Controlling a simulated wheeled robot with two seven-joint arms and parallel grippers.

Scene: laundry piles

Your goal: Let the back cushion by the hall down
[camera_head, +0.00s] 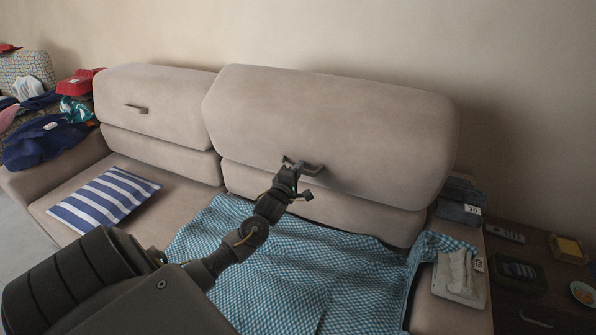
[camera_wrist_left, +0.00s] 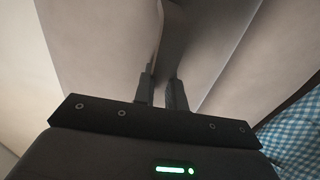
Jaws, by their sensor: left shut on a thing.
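Two beige back cushions stand along the sofa's back, a left one (camera_head: 160,98) and a wider right one (camera_head: 330,120), each above a lower back section. I cannot tell from the frames which is by the hall. The left cushion has a small dark handle (camera_head: 136,108). My left gripper (camera_head: 291,168) is shut on the handle (camera_head: 314,168) low on the right cushion's front. The left wrist view shows the handle strip (camera_wrist_left: 173,40) between my two fingers (camera_wrist_left: 162,88). My right gripper is not in view.
A blue checked blanket (camera_head: 290,270) covers the right seat below the arm. A striped pillow (camera_head: 104,198) lies on the left seat. Clothes (camera_head: 45,140) pile at the far left. Folded jeans (camera_head: 460,205), a folded light cloth (camera_head: 460,275) and a dark side table (camera_head: 530,255) are at the right.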

